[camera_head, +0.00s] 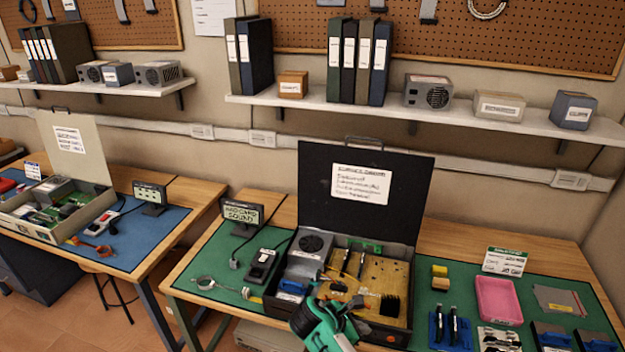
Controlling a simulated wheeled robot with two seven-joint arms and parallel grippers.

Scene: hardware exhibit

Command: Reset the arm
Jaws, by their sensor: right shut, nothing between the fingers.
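My right gripper (320,303), green and black, comes in from the bottom middle. It is shut and empty, over the front edge of the open black case (408,250). Its body hides part of the case's front wall. The case has a raised lid with a white label and holds a grey unit with a round fan, a yellow board and a dark brush-like block. I cannot tell whether the gripper touches the case. My left gripper is out of view.
The case stands on a green mat (440,280) on a wooden table. A pink tray (498,300), tools and small blocks lie right of it. A small sign (241,213) and a meter stand left. A second table with an open beige case (75,160) is at far left.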

